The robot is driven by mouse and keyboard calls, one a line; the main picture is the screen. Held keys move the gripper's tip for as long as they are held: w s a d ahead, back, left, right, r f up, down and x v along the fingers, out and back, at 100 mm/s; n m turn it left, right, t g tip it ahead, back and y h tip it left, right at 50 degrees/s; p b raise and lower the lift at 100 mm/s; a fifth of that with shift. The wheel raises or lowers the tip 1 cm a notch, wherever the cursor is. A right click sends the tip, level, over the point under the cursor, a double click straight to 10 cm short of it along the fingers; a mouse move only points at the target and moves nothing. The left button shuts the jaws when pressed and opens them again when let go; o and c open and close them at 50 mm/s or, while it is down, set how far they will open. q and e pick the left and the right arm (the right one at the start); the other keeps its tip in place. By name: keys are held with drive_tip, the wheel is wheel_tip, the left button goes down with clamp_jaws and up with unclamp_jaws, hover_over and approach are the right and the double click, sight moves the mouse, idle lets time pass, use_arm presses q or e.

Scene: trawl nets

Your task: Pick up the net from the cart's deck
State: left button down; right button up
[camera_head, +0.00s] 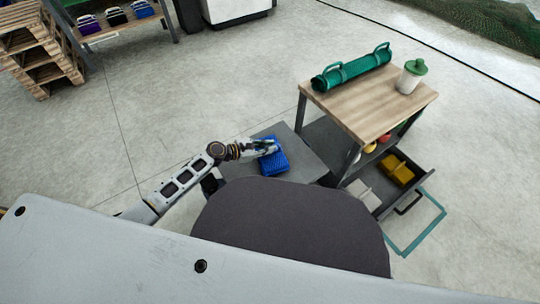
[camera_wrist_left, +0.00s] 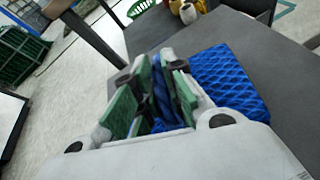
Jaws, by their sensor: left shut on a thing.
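The net is a blue folded bundle with a diamond mesh (camera_head: 274,162). It lies at the grey deck of the cart (camera_head: 292,143), left of the wooden-topped table. My left gripper (camera_head: 268,147) reaches it from the left and is shut on its edge. In the left wrist view the green-padded fingers (camera_wrist_left: 163,95) have a dark blue fold of net between them, and the rest of the net (camera_wrist_left: 230,82) spreads to the right over the grey deck (camera_wrist_left: 245,40). I cannot tell whether the net is clear of the deck. My right gripper is not in view.
A wooden-topped workbench (camera_head: 365,100) stands just right of the deck, with a green rolled bundle (camera_head: 350,69) and a lidded cup (camera_head: 411,76) on top. A teal frame (camera_head: 418,235) lies on the floor.

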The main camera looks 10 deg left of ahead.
use_arm(q)
drive_tip(key=shift+r, duration=0.2)
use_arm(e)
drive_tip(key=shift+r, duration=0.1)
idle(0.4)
use_arm(q)
drive_tip(key=shift+r+p, duration=1.1)
drive_tip(key=shift+r, duration=0.4)
wheel_tip(320, 180, up, 5)
drive_tip(key=p, duration=0.3)
drive_tip(key=shift+r, duration=0.1)
drive_tip(key=shift+r+p, duration=0.4)
drive_tip(key=shift+r, duration=0.35)
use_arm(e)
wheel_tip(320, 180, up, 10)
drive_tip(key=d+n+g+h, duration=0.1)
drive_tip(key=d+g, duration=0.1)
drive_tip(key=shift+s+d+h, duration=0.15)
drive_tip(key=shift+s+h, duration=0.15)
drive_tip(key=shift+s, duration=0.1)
